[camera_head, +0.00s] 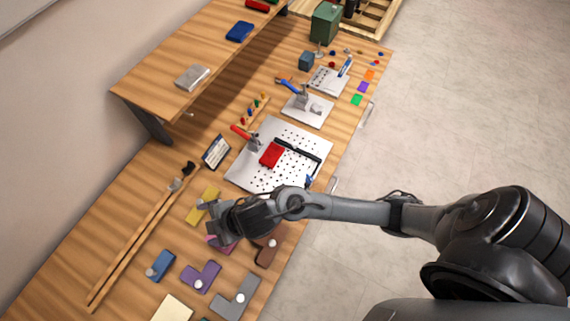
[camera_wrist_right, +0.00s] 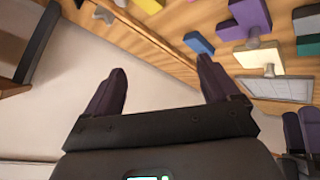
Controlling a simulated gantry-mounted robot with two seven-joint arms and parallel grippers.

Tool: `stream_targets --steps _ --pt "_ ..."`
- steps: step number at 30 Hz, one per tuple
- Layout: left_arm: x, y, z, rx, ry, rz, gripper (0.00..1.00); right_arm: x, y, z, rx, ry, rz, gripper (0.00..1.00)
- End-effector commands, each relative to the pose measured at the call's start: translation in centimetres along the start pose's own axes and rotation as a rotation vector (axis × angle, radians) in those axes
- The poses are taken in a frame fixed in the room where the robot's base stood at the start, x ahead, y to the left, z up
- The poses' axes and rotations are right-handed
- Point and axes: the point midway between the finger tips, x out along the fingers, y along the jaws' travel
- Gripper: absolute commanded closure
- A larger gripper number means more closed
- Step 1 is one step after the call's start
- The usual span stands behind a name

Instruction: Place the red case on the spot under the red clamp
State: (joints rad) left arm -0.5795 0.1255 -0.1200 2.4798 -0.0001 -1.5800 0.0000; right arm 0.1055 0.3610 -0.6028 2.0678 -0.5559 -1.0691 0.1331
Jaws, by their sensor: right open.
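A red case (camera_head: 271,154) lies on the white perforated plate (camera_head: 287,179) in the head view. A clamp with a red handle (camera_head: 242,133) stands at the plate's upper left edge, just left of the case. A black bar (camera_head: 297,151) lies on the plate right of the case. My right gripper (camera_head: 203,206) is over the table, below and left of the plate, apart from the case. In the right wrist view its two fingers (camera_wrist_right: 162,72) are spread apart with nothing between them.
Coloured blocks, including a purple one (camera_head: 201,277) and a grey one (camera_head: 236,297), lie near my right gripper. A blue-handled clamp (camera_head: 290,86) stands beyond the plate. A raised shelf (camera_head: 165,70) runs along the upper left with several cases on it.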

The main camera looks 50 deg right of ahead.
Motion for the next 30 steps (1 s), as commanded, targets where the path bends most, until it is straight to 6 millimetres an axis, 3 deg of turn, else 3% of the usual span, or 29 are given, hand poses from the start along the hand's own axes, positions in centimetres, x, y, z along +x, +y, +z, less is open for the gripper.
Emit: stream_targets --steps 3,9,15,21,30 --pt "0.0 -0.1 0.0 0.001 0.000 -0.002 0.38 -3.3 -0.1 3.8 0.285 -0.103 0.054 0.11" --pt "0.0 0.0 0.0 0.001 -0.001 -0.001 0.38 -9.3 -1.6 12.4 0.677 -0.330 0.102 0.11" --pt "0.0 0.1 0.0 -0.003 0.000 0.002 0.38 -13.9 -4.0 17.8 0.903 -0.492 0.111 0.11" --pt "0.0 0.2 0.0 -0.010 0.001 0.008 0.38 -15.6 -5.0 19.4 0.971 -0.546 0.112 0.11" --pt "-0.1 0.2 -0.1 -0.011 0.001 0.008 0.38 -15.6 -5.0 19.4 0.971 -0.546 0.112 0.11"
